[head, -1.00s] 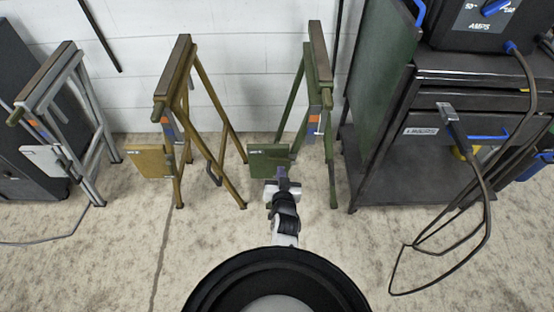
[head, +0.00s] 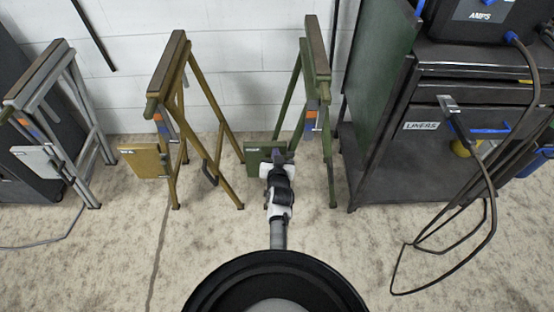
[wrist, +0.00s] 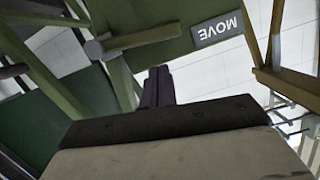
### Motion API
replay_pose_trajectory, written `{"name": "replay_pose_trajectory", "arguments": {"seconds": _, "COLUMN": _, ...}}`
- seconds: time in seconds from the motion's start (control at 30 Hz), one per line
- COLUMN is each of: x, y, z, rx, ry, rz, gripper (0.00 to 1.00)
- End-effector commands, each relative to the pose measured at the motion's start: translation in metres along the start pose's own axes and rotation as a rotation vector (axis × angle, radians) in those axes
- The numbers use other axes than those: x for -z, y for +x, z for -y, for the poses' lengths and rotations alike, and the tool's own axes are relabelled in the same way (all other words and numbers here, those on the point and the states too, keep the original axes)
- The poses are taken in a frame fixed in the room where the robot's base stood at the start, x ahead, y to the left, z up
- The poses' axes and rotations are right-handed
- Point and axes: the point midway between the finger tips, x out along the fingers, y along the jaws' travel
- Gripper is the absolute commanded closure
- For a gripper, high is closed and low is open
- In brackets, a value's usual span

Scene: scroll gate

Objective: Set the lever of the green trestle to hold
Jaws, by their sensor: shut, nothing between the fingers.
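The green trestle (head: 317,62) stands against the wall, right of the middle in the head view. A green plate (head: 254,152) with a small label hangs at its left side. In the wrist view the plate (wrist: 160,15) carries a label reading MOVE, seen upside down. My gripper (head: 279,157) is in front of the plate. In the wrist view its fingers (wrist: 158,84) are shut and empty, below the rod; contact cannot be told.
A yellow trestle (head: 168,75) and a grey trestle (head: 42,75) stand to the left, each with a side plate. A dark cart (head: 440,165) with hanging cables (head: 488,205) stands close on the right. The floor (head: 110,255) in front is clear.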

Motion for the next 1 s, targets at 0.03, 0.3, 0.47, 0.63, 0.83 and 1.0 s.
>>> {"name": "replay_pose_trajectory", "arguments": {"seconds": 0.03, "x": -0.010, "y": 0.003, "z": 0.000, "rx": 0.000, "ry": 0.000, "rz": -0.001, "gripper": 1.00}}
{"name": "replay_pose_trajectory", "arguments": {"seconds": 0.3, "x": -0.021, "y": 0.005, "z": 0.000, "rx": 0.001, "ry": 0.000, "rz": -0.002, "gripper": 1.00}}
{"name": "replay_pose_trajectory", "arguments": {"seconds": 0.47, "x": -0.021, "y": 0.005, "z": 0.001, "rx": 0.001, "ry": 0.000, "rz": -0.003, "gripper": 1.00}}
{"name": "replay_pose_trajectory", "arguments": {"seconds": 0.63, "x": -0.020, "y": 0.005, "z": 0.000, "rx": 0.000, "ry": -0.002, "rz": -0.003, "gripper": 1.00}}
{"name": "replay_pose_trajectory", "arguments": {"seconds": 0.83, "x": -0.018, "y": 0.006, "z": 0.000, "rx": -0.009, "ry": -0.026, "rz": -0.001, "gripper": 1.00}}
{"name": "replay_pose_trajectory", "arguments": {"seconds": 1.0, "x": -0.020, "y": 0.008, "z": 0.000, "rx": -0.023, "ry": -0.069, "rz": -0.001, "gripper": 1.00}}
